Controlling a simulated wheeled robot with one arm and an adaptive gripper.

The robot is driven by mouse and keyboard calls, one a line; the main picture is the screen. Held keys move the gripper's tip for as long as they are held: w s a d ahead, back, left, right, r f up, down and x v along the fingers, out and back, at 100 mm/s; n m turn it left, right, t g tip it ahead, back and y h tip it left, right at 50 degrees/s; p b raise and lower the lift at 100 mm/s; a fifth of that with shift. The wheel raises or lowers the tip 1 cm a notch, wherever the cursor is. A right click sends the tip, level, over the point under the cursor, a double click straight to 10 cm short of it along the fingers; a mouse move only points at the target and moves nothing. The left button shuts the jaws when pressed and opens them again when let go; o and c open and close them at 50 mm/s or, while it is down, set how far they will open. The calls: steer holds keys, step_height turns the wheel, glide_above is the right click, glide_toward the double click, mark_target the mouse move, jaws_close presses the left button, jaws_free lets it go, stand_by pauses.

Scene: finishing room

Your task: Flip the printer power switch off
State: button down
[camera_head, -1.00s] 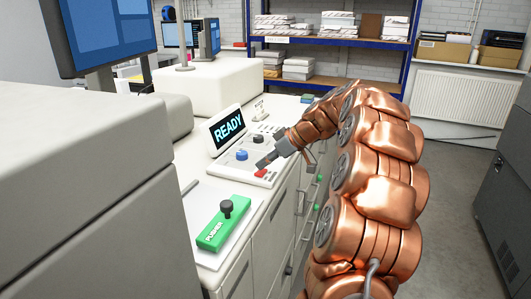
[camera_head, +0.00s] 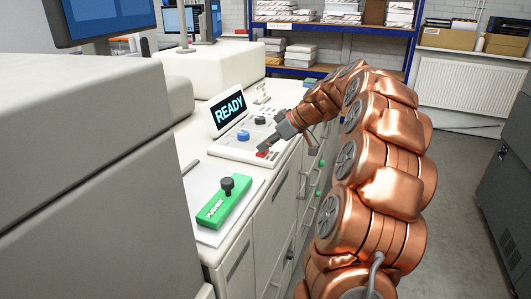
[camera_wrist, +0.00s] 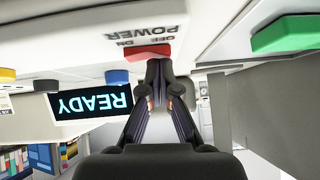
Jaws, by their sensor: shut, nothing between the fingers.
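The red power switch (camera_head: 262,154) sits at the near right corner of the printer's control panel (camera_head: 228,150). In the wrist view, which looks upside down, the red switch (camera_wrist: 146,52) lies beside the printed words POWER, OFF and ON. I cannot tell which side it is set to. My gripper (camera_head: 266,149) is shut and empty, with its tips at the switch. In the wrist view my gripper (camera_wrist: 158,67) overlaps the switch's edge; I cannot tell whether they touch. The printer display (camera_head: 229,108) reads READY.
A blue knob (camera_head: 243,135) and a dark knob (camera_head: 260,120) stand on the panel near my fingers. A green PUSHER block (camera_head: 224,203) with a black knob lies on a white sheet nearer me.

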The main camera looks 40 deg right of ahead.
steer(key=shift+f+b, duration=0.4)
steer(key=shift+b, duration=0.05)
steer(key=shift+r+p, duration=0.3)
steer(key=shift+p, duration=0.1)
steer(key=shift+w+d+r, duration=0.1)
steer(key=shift+w+d, duration=0.3)
steer(key=shift+d, duration=0.25)
steer(key=shift+w+d+r, duration=0.1)
steer(key=shift+d+r, duration=0.05)
steer(key=shift+r, duration=0.85)
steer(key=shift+d+r, duration=0.1)
steer(key=shift+r, duration=0.85)
steer(key=b+v, duration=0.1)
steer(key=v, duration=0.9)
steer(key=shift+b, duration=0.3)
